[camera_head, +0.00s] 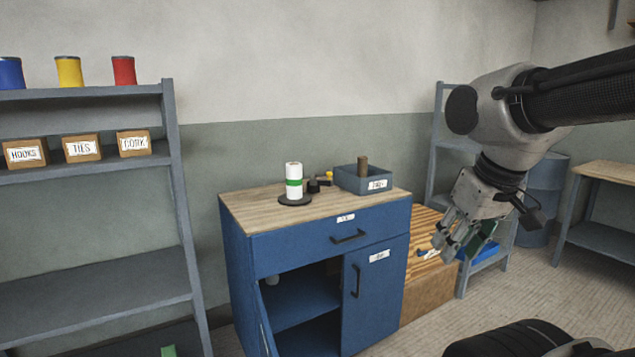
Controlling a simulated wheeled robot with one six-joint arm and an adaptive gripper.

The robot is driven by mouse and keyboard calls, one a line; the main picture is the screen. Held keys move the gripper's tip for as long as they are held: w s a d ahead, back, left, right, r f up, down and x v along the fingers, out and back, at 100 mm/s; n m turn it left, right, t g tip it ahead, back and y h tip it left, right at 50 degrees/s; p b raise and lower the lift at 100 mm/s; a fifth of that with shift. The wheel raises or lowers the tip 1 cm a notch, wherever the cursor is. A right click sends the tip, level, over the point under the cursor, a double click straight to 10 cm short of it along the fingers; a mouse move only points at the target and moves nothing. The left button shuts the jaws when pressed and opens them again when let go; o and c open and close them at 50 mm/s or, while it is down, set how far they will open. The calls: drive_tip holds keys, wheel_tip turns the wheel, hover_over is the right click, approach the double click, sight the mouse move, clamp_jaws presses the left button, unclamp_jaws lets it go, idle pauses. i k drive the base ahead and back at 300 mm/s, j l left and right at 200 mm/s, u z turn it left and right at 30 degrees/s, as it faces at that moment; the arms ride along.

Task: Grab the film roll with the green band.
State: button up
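The film roll with the green band (294,190) is a white upright cylinder with a green ring around its middle. It stands on a dark round base (295,200) near the left part of the wooden top of the blue cabinet (325,213). My gripper (452,252) hangs to the right of the cabinet, tilted down, well apart from the roll. Its fingers look spread and nothing clear shows between them.
A grey bin (349,181) with a brown cylinder (363,163) stands right of the roll. Small dark and yellow items (322,182) lie between them. The cabinet's left door is open. A shelf (170,130) stands left, a wooden crate (425,285) right.

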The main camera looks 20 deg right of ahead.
sight(294, 171)
drive_tip(key=i+l, duration=0.1)
drive_tip(key=l, duration=0.25)
drive_tip(key=i+l, duration=0.1)
drive_tip(key=l, duration=0.2)
drive_tip(key=i+l, duration=0.1)
drive_tip(key=l, duration=0.25)
drive_tip(key=i+l, duration=0.1)
drive_tip(key=l, duration=0.25)
drive_tip(key=i+l, duration=0.2)
drive_tip(key=i, duration=0.25)
drive_tip(key=i+l, duration=0.2)
drive_tip(key=i, duration=0.25)
drive_tip(key=i+j, duration=0.7)
